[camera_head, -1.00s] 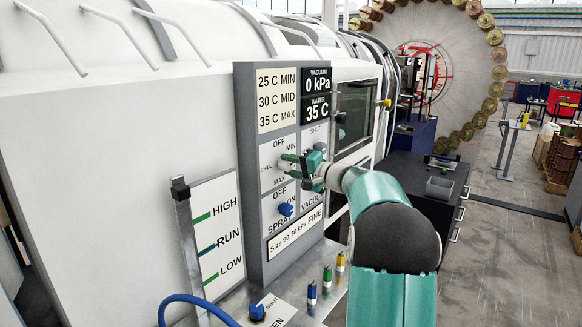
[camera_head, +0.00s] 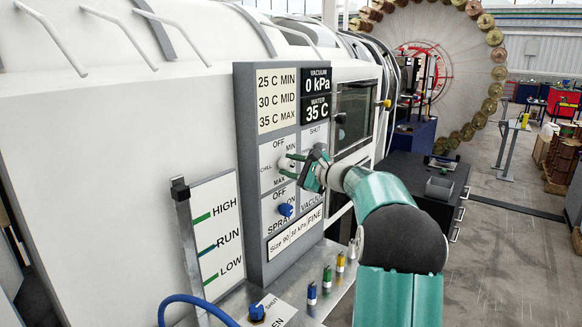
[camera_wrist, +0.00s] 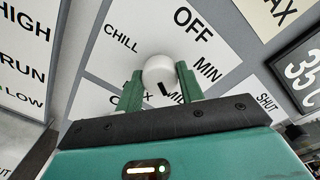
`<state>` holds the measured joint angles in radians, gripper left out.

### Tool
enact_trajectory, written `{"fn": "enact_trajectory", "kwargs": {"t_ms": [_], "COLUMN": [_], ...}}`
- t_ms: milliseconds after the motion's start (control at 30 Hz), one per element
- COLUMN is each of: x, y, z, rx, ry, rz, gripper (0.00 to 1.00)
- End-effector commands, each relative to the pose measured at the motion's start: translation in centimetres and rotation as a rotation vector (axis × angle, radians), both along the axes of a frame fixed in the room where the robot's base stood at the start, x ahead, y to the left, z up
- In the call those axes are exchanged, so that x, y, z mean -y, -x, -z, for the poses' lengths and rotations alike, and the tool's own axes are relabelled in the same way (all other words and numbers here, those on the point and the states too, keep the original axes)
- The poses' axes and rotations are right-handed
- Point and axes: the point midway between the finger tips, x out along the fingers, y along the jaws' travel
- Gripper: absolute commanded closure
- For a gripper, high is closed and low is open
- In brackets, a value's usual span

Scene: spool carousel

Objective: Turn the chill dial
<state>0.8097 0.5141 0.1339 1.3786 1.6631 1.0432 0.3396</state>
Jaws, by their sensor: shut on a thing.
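The chill dial is a pale round knob (camera_wrist: 159,70) on the panel plate marked CHILL, OFF, MIN, MID and MAX. In the wrist view it sits between the two green fingers of my gripper (camera_wrist: 160,84), which is shut on it. A dark mark on the knob's lower part faces the MID lettering, which a finger partly covers. In the head view, my gripper (camera_head: 292,166) reaches the dial (camera_head: 284,163) from the right. The water display (camera_head: 317,109) reads 35 C.
A blue spray knob (camera_head: 285,210) is just below the chill dial. A dark knob (camera_head: 341,117) sticks out to the upper right. A level gauge (camera_head: 216,232) stands left of the panel, and small coloured valves (camera_head: 326,278) stand on the ledge below.

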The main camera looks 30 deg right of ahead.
Motion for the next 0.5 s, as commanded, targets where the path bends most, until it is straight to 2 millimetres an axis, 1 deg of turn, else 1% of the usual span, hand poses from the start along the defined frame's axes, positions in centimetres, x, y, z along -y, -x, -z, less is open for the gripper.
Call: {"fn": "enact_trajectory", "kwargs": {"t_ms": [500], "x": [0.19], "y": [0.07], "z": [0.14], "rx": [-0.163], "ry": [-0.463], "rz": [0.002], "gripper": [0.85]}}
